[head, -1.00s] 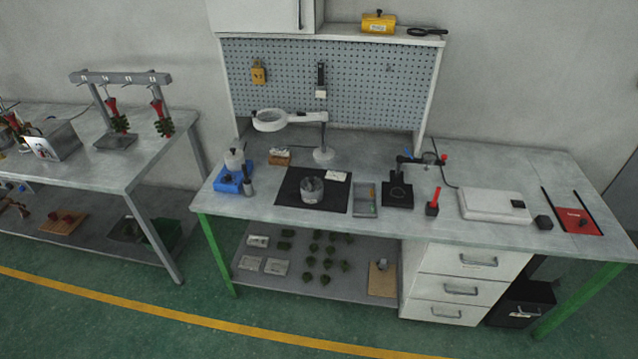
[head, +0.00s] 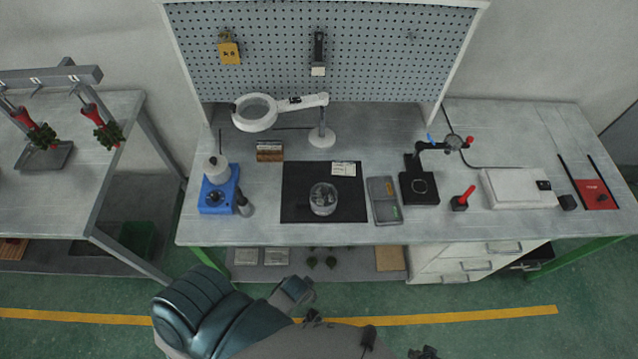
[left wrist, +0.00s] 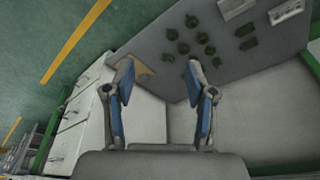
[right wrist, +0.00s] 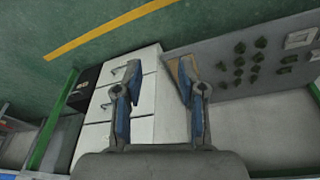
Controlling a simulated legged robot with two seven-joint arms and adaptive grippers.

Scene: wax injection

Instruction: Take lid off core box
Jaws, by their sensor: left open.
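A round clear container (head: 323,199) with grey pieces inside stands on a black mat (head: 295,212) on the workbench. Right of the mat lies a flat grey rectangular case (head: 384,200). I cannot tell for sure which of these is the core box, or make out a separate lid. My left gripper (left wrist: 158,78) is open and empty, its fingers apart, below the bench top and over the lower shelf. My right gripper (right wrist: 159,76) is also open and empty, in front of the drawers and shelf. Neither touches anything on the bench.
A blue device (head: 218,195) stands left of the mat, a ring magnifier lamp (head: 256,112) behind it. To the right are a black stand (head: 419,188), a red-handled tool (head: 463,198) and a white flat unit (head: 517,188). The bench's front strip is clear.

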